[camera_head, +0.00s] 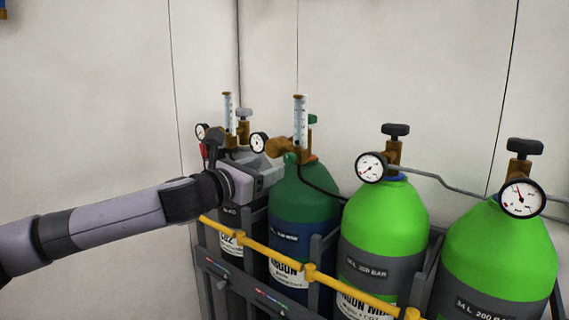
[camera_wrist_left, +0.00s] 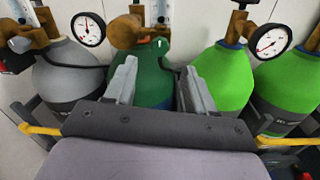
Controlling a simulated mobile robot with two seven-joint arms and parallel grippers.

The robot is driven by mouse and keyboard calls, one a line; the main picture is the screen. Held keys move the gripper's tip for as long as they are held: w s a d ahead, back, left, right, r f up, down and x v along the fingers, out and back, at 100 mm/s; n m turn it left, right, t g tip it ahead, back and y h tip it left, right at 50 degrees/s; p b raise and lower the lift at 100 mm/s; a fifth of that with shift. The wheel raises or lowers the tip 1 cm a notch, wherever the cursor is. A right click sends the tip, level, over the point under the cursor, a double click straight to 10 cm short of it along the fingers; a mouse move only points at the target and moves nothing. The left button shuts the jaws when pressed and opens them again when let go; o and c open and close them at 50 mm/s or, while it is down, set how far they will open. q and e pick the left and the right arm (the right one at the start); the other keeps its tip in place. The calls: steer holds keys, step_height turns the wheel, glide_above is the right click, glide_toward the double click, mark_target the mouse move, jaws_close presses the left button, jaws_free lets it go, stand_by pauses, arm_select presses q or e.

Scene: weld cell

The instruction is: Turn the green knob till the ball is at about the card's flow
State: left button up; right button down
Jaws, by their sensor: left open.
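The green knob (camera_head: 290,158) sits low on the front of the brass regulator on the dark green cylinder (camera_head: 305,195). In the left wrist view the knob (camera_wrist_left: 160,43) shows a white mark. A clear flow tube (camera_head: 300,120) stands upright above it; the ball in it is too small to make out. My left gripper (camera_head: 274,172) is just left of and below the knob. In the left wrist view its two fingers (camera_wrist_left: 158,75) are apart with nothing between them, and the knob lies beyond their tips. I cannot make out a flow card. My right gripper is not in view.
A second flow tube (camera_head: 229,112) and gauge stand behind my arm on the grey cylinder (camera_wrist_left: 68,75). Two bright green cylinders (camera_head: 385,220) with gauges stand to the right. A yellow rail (camera_head: 270,252) runs across the front. The wall is close behind.

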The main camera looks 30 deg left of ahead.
mark_target(287, 160)
arm_select(q)
steer(key=shift+w+d+p, duration=0.15)
steer(key=shift+w+p, duration=0.6)
steer(key=shift+w, duration=2.75)
jaws_close()
